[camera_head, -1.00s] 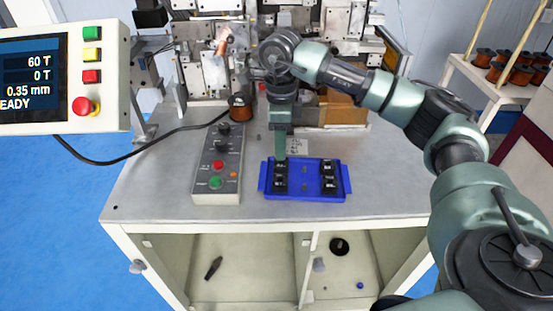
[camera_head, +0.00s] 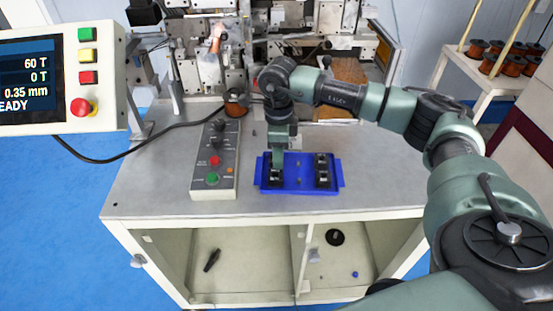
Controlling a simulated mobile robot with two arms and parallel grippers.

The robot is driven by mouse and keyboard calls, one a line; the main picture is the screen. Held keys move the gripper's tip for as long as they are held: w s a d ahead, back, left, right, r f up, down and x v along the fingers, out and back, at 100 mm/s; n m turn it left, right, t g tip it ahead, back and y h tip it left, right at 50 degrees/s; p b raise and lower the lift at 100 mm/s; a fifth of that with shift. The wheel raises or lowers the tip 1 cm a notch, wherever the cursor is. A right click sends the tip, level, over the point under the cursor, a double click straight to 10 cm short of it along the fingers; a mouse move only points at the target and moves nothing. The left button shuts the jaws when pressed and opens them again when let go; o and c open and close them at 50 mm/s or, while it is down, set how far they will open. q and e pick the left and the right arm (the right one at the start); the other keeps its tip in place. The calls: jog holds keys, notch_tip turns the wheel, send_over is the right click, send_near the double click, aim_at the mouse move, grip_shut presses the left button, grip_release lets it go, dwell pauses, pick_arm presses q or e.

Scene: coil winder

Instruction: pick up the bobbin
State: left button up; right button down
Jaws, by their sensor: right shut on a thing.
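A blue tray (camera_head: 299,186) lies on the worktable and holds several small dark bobbins in two columns. In the right column are a far bobbin (camera_head: 321,160) and a near bobbin (camera_head: 322,180). My right gripper (camera_head: 277,166) points down over the left column, shut on a bobbin (camera_head: 276,176) there. The gripper partly hides this bobbin, and I cannot tell whether it is clear of the tray. My left gripper is not in view.
A grey control box (camera_head: 215,165) with red and green buttons stands left of the tray. The winding machine (camera_head: 210,70) is behind, with a copper spool (camera_head: 235,106) in front of it. A display panel (camera_head: 60,80) is at left. The table's front right is clear.

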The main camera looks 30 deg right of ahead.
jog(key=shift+r, duration=0.7)
notch_tip(320, 180, up, 19)
jog(key=b, duration=0.2)
jog(key=shift+f, duration=0.15)
